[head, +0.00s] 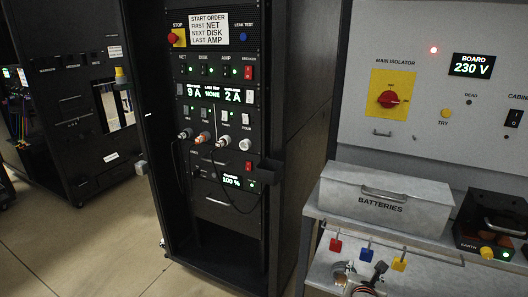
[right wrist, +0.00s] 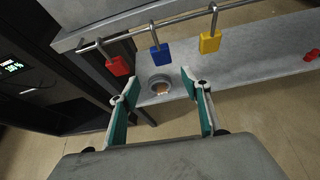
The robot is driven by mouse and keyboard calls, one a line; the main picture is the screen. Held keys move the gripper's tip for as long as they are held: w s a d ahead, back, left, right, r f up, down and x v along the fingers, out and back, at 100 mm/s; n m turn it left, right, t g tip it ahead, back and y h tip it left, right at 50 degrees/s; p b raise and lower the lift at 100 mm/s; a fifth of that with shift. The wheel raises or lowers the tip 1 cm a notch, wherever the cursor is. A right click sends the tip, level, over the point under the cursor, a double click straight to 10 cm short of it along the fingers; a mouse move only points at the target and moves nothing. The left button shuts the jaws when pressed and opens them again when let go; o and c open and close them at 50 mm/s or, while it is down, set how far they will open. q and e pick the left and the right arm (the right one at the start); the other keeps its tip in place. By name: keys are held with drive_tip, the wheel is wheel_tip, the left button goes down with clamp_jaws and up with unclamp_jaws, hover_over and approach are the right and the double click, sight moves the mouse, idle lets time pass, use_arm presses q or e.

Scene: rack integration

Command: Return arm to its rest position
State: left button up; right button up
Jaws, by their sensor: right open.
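My right gripper (head: 363,276) shows at the bottom of the head view, low in front of the bench and just below the hanging padlocks. In the right wrist view its two teal-padded fingers (right wrist: 160,92) are spread apart with nothing held between them. A small round cup (right wrist: 160,86) with something brownish in it sits on the grey shelf (right wrist: 245,75) beyond the fingertips. My left gripper is in neither view.
Red (head: 336,244), blue (head: 367,255) and yellow (head: 399,264) padlocks hang from a rail close to the right gripper. The BATTERIES box (head: 385,207) stands above them. A black rack (head: 219,180) with dangling cables stands left. Open floor (head: 110,240) lies further left.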

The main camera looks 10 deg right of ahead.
drive_tip(key=s+a+f+m+g+y, duration=0.1)
drive_tip(key=s+a+f+m+y, duration=0.5)
drive_tip(key=s+a+f+m, duration=0.5)
drive_tip(key=s+a+m+y, duration=0.1)
drive_tip(key=s+a+m, duration=0.1)
drive_tip(key=s+m, duration=0.4)
drive_tip(key=s+a+f+m+t+y, duration=0.1)
drive_tip(key=s+a+m, duration=0.1)
drive_tip(key=s+m, duration=0.5)
drive_tip(key=shift+a+f+m+y, duration=0.3)
drive_tip(key=shift+a+m+y, duration=0.1)
drive_tip(key=shift+m, duration=0.1)
drive_tip(key=shift+c, duration=0.4)
